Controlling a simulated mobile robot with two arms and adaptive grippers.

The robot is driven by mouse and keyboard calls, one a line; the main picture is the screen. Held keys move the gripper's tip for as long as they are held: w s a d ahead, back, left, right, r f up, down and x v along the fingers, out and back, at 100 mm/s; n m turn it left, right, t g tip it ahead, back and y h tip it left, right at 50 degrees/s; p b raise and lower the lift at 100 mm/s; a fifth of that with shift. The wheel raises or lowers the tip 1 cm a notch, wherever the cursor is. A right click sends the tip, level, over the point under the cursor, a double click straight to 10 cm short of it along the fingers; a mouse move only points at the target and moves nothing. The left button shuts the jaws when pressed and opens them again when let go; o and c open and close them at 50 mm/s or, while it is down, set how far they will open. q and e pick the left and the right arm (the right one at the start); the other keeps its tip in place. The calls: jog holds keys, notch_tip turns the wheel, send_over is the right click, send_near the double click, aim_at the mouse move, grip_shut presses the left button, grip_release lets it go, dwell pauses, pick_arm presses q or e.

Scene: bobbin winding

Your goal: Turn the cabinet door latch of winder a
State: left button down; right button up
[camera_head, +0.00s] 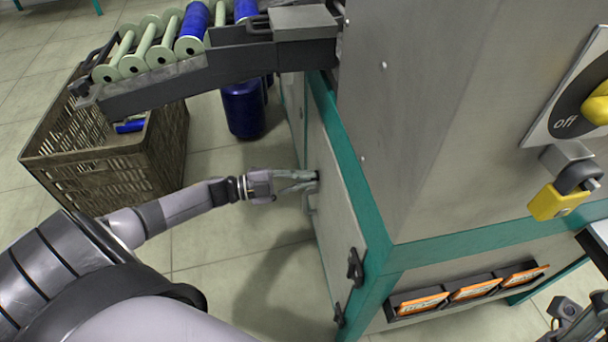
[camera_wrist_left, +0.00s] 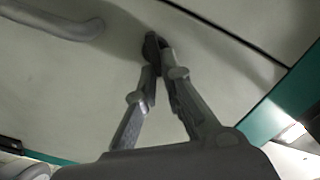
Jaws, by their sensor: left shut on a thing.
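The cabinet door (camera_head: 334,215) of the winder is a grey panel in a teal frame, and it looks closed. My left gripper (camera_head: 314,178) reaches its outer face from the left. In the left wrist view, the fingertips of my left gripper (camera_wrist_left: 157,68) close on a small dark latch (camera_wrist_left: 151,44) on the door. The fingers hide part of the latch, so its exact angle is unclear. My right gripper (camera_head: 566,312) seems to show partly at the bottom right corner; its jaws cannot be made out.
A grey bar handle (camera_wrist_left: 55,20) is on the door beside the latch. Black fittings (camera_head: 355,267) sit near the door's teal edge. A brown crate (camera_head: 60,165) and a blue spool (camera_head: 243,110) stand left of the winder, below a bobbin rack (camera_head: 190,82). A yellow padlock (camera_head: 556,201) hangs at right.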

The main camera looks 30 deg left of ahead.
pick_arm(q)
jog(key=m, duration=0.2)
jog(key=shift+s+d+f+m, duration=0.15)
jog(key=shift+f+m, duration=0.1)
jog(key=shift+m, duration=0.15)
jog(key=shift+f+m+b, duration=0.2)
jog(key=shift+m+b, duration=0.05)
jog(key=shift+m, duration=0.85)
jog(key=shift+f+m+b, duration=0.15)
jog(key=shift+m+b, duration=0.1)
jog(key=shift+m, duration=0.85)
jog(key=c, duration=1.7)
grip_release()
jog(key=v, duration=1.2)
